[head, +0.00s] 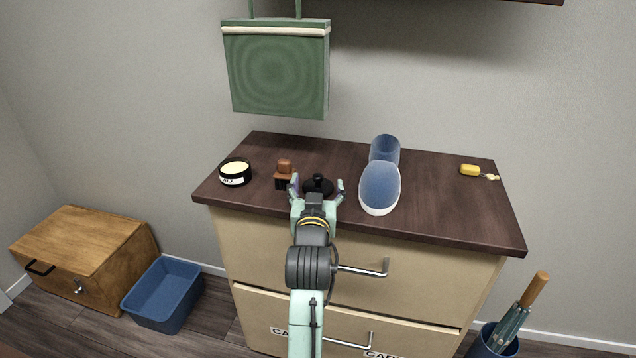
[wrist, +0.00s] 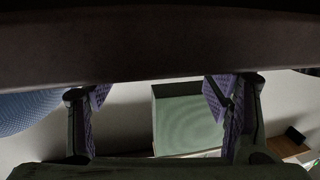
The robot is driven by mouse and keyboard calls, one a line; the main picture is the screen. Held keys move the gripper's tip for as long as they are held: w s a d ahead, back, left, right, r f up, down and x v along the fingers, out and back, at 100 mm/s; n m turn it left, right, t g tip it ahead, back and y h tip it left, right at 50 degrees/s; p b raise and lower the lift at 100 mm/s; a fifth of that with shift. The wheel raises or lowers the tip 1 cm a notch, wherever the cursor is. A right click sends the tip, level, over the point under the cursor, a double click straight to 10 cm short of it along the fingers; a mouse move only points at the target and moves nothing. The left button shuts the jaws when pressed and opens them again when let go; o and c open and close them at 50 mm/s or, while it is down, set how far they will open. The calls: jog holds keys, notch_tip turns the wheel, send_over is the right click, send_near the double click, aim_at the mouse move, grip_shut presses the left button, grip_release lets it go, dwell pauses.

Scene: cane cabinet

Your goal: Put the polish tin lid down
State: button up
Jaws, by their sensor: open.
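The black polish tin lid (head: 319,189) with a knob on top sits on the dark brown cabinet top, near its front edge. My gripper (head: 317,183) is open, with one finger on each side of the lid; I cannot tell whether they touch it. The open polish tin (head: 235,172), black with a pale label and cream-coloured polish, stands at the left of the cabinet top. In the wrist view both fingers (wrist: 162,105) are spread with a clear gap between them. The lid cannot be made out there.
A small brown block-like object (head: 284,173) stands just left of my gripper. A blue shoe-like item (head: 380,187) with a white edge lies to the right. A yellow object (head: 471,170) lies far right. A green bag (head: 277,70) hangs behind.

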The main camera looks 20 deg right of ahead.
jog(key=shift+x, duration=1.05)
jog(key=c, duration=1.5)
jog(key=shift+r, duration=0.1)
